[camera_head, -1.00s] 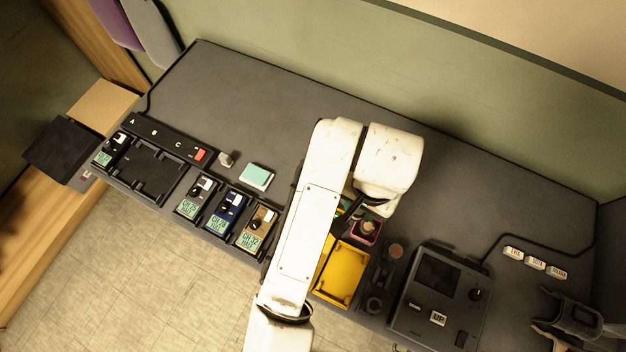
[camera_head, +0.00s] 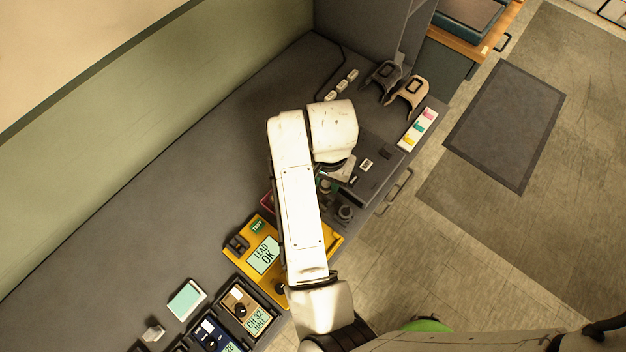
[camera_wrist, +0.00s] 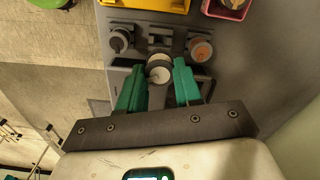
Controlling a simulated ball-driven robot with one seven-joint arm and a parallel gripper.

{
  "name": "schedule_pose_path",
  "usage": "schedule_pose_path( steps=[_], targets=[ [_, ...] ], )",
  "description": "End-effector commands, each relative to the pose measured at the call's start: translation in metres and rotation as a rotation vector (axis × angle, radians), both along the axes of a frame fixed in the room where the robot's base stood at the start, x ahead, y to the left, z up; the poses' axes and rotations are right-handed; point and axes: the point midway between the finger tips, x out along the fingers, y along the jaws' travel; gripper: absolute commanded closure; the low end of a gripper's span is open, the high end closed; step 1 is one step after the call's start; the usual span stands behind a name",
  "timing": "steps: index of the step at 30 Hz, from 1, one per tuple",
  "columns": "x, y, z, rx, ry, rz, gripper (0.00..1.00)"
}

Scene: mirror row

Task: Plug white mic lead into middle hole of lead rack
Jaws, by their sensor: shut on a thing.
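My gripper (camera_wrist: 158,84), with green fingers, is shut on the white mic lead (camera_wrist: 160,75), whose pale round end shows between the fingertips in the wrist view. The lead rack (camera_wrist: 182,31) is a dark bar just beyond the fingertips. A grey-topped plug (camera_wrist: 119,40) stands at its left and an orange-brown-topped plug (camera_wrist: 201,49) at its right. The held lead lines up near the rack's middle, which it and the fingers hide; I cannot tell whether it is in the hole. In the head view my arm covers most of the rack, with one dark plug (camera_head: 345,212) showing.
A yellow tester (camera_head: 235,243) reading "LEAD OK" lies left of my arm. A dark console (camera_head: 375,165) stands to the right of the rack. A pink tray (camera_wrist: 228,10) sits beyond the rack in the wrist view.

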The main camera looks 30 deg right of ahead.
Motion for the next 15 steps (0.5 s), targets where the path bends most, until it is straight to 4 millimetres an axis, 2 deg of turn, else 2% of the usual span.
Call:
schedule_pose_path(
  steps=[8, 15],
  targets=[
    [0.0, 0.001, -0.019, -0.001, 0.001, 0.003, 1.0],
    [0.0, 0.001, -0.044, 0.0, 0.0, 0.003, 1.0]
  ],
)
